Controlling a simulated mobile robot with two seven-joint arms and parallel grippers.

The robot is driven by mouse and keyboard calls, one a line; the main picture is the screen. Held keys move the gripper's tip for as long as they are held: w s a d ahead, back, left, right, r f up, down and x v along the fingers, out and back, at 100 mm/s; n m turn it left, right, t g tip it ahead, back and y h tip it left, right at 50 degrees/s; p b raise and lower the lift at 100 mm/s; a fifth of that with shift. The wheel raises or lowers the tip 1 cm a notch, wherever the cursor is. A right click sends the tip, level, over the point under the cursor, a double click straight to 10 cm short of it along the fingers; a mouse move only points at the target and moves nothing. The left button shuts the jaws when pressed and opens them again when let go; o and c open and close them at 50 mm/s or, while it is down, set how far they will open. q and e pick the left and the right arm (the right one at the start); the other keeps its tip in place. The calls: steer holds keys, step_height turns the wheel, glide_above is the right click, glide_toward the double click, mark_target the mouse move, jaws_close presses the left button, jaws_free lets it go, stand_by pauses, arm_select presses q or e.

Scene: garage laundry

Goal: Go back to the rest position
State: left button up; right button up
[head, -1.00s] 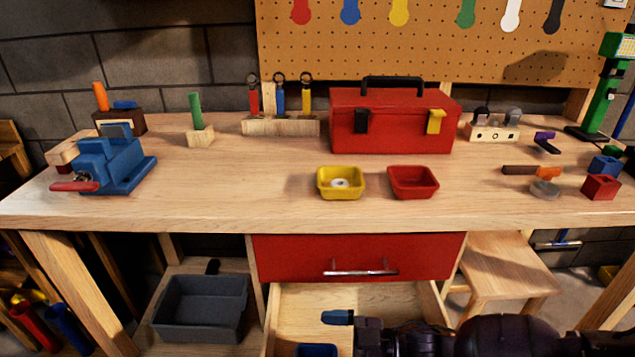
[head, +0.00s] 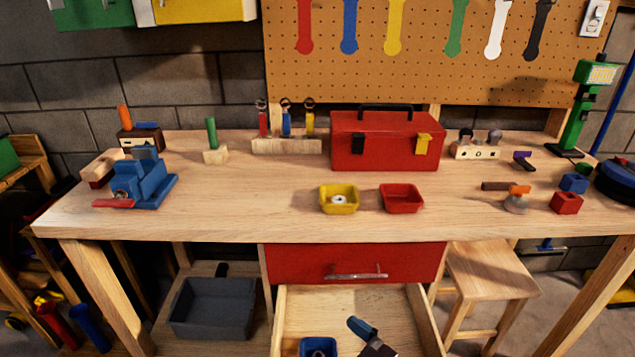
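Neither of my grippers shows in the head view. The workbench (head: 265,225) stands ahead with a red drawer front (head: 350,262) under its top. Below that front is an open wooden drawer (head: 315,298). In it, a small blue bin (head: 318,347) and a blue-ended thing with a dark brown part (head: 362,328) show at the bottom edge. The lower end of that thing is cut off by the frame.
A red toolbox (head: 385,150), yellow bin (head: 338,199), red bin (head: 402,198) and blue vise (head: 142,185) stand on the bench. A grey bin (head: 212,308) sits below at left. A wooden stool (head: 490,270) stands at right. The bench's front middle is clear.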

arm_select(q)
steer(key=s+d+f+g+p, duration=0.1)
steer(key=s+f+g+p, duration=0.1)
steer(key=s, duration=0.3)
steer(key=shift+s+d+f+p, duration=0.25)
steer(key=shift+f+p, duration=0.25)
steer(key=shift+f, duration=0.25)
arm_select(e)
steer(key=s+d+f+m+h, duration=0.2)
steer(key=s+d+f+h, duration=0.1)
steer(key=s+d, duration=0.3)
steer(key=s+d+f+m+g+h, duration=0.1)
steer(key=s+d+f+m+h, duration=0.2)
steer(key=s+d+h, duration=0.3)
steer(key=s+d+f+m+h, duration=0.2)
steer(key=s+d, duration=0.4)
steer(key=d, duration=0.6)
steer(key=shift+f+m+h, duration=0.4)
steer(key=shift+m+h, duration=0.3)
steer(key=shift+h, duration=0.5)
